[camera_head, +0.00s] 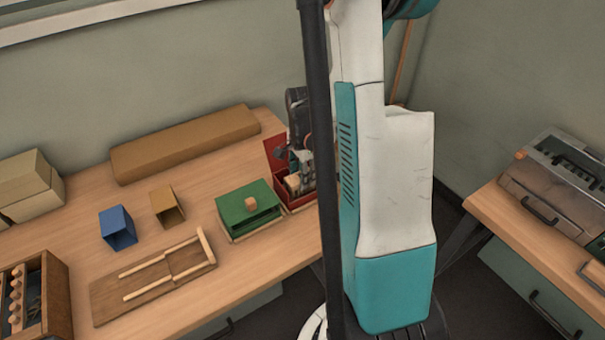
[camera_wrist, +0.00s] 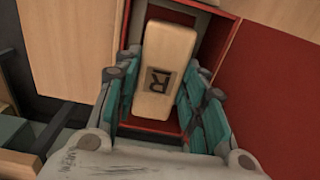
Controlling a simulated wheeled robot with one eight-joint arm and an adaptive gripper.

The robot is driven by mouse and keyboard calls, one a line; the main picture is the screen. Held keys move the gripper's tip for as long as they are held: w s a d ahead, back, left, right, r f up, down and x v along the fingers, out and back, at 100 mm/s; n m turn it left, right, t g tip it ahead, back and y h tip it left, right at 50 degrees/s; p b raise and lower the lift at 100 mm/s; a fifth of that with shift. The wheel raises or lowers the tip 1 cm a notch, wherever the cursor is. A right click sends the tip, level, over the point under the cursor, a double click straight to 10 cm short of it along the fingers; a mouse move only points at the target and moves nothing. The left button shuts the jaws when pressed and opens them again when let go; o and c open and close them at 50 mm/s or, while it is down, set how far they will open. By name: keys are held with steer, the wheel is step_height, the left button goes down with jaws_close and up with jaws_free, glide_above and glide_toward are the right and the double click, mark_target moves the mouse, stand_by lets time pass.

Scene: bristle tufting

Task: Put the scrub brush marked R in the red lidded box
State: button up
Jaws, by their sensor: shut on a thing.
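The scrub brush marked R (camera_wrist: 166,55) is a pale wooden block with a dark framed R on its face. In the wrist view it sits between the teal finger pads of my gripper (camera_wrist: 165,110), which is shut on it. The red box (camera_wrist: 148,127) is open around and below the brush. Its red lid (camera_wrist: 285,75) stands raised at the right of the wrist view. In the head view the red box (camera_head: 299,201) is at the right end of the table, with my gripper (camera_head: 297,180) at its opening. The underside of the brush is hidden.
A green box (camera_head: 237,219) with a small wooden knob stands just left of the red box. A blue open box (camera_head: 118,230), a tan open box (camera_head: 168,208) and a wooden frame board (camera_head: 110,298) lie further left. A long brown block (camera_head: 185,146) lies behind.

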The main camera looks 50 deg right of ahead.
steer(key=o, duration=0.9)
steer(key=shift+o, duration=0.2)
step_height(320, 180, up, 12)
steer(key=p, duration=0.4)
steer(key=shift+r+p, duration=0.15)
steer(key=shift+p, duration=0.15)
